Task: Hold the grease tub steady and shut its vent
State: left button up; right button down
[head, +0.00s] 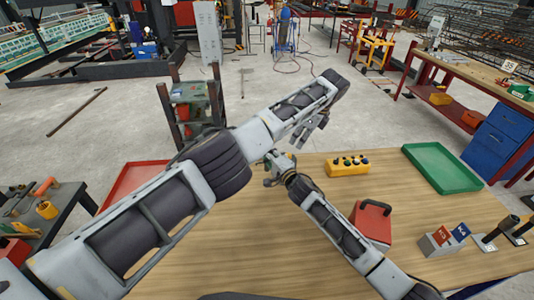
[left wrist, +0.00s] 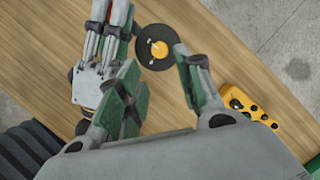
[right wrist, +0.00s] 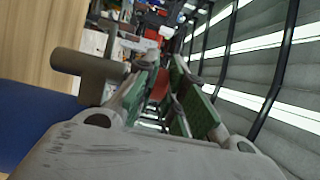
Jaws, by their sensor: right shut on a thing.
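The grease tub (left wrist: 155,47) shows from above in the left wrist view as a dark round lid. A yellow vent piece (left wrist: 158,49) with a pale tip is at its middle. I cannot make the tub out in the head view. My left gripper (head: 314,126) is above the table; its fingers (left wrist: 158,92) are apart in the left wrist view, with the tub just beyond them. My right gripper (head: 276,166) is low over the table and beside the tub, shut on it; the contact itself is mostly hidden. Its padded fingers (right wrist: 172,98) fill the right wrist view's middle.
A yellow button box (head: 348,169) stands right of the grippers. Beyond it lies a green tray (head: 442,167). A red box with a dark handle (head: 372,222) is beside my right forearm. A red tray (head: 135,182) is partly behind my left arm. The front of the wooden table (head: 270,255) is clear.

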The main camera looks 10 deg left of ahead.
pick_arm(q)
jog(key=shift+o, duration=0.5)
jog(key=shift+o, duration=0.8)
jog(key=shift+n+g+h, duration=0.4)
jog(key=a, duration=0.1)
jog(key=a+f, duration=0.1)
jog(key=w+a+f, duration=0.1)
jog(key=a, duration=0.1)
jog(key=shift+w+a+h, duration=0.15)
jog(key=shift+a+h, duration=0.1)
jog(key=shift+h, duration=0.05)
jog(key=r+n, duration=0.1)
jog(key=r+n+h, duration=0.1)
jog(key=r, duration=0.1)
jog(key=d+r+n+h, duration=0.1)
jog(key=shift+r+n, duration=0.3)
